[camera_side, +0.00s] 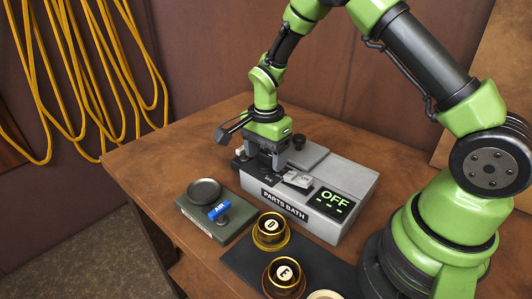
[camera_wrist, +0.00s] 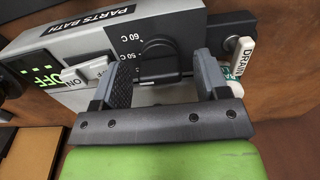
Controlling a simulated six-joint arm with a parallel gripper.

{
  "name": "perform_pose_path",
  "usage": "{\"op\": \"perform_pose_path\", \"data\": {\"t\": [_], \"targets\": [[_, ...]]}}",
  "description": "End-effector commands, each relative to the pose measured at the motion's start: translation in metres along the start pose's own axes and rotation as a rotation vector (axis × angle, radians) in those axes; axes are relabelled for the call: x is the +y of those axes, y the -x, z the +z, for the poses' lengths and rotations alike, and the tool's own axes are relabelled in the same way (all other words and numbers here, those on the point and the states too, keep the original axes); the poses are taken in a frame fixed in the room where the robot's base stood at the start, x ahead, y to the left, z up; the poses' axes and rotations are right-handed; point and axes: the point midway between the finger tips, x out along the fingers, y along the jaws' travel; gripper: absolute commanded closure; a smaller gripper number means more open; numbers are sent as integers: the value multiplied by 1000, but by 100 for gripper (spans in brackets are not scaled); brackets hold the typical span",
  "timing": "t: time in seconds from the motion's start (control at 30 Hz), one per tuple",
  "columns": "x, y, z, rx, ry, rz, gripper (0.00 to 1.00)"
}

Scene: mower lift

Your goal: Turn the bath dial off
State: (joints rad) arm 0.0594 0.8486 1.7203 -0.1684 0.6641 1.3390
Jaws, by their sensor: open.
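The parts bath is a grey box (camera_side: 352,181) on the wooden bench, lettered PARTS BATH on its front. Its green display (camera_side: 335,200) reads OFF, and the display also shows in the wrist view (camera_wrist: 42,77). The black dial (camera_wrist: 160,50) sits on a dark panel with 60 C and 50 C marks beside it. My gripper (camera_wrist: 164,68) is open, with one finger to either side of the dial in the wrist view. I cannot tell whether they touch it. In the side view my gripper (camera_side: 264,168) is low over the bath and hides the dial.
A white rocker switch (camera_wrist: 88,70) is left of the fingers, and a DRAIN lever (camera_wrist: 240,58) is right of them. In front of the bath are a green box with a blue AIR handle (camera_side: 219,211) and brass cups D (camera_side: 270,230) and E (camera_side: 284,275).

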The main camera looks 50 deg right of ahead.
Motion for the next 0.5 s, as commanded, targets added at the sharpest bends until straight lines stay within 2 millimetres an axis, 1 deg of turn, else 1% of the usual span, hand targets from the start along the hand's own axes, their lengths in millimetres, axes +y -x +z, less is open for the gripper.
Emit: {"op": "perform_pose_path", "data": {"t": [0.17,0.2,0.27,0.3,0.37,0.4,0.5], "targets": [[0,0,0,0,0,0,32],[0,0,0,0,0,0,34],[0,0,0,0,0,0,48],[0,0,0,0,0,0,57],[0,0,0,0,0,0,71],[0,0,0,0,0,0,80],[0,0,0,0,1,-1,81]]}}
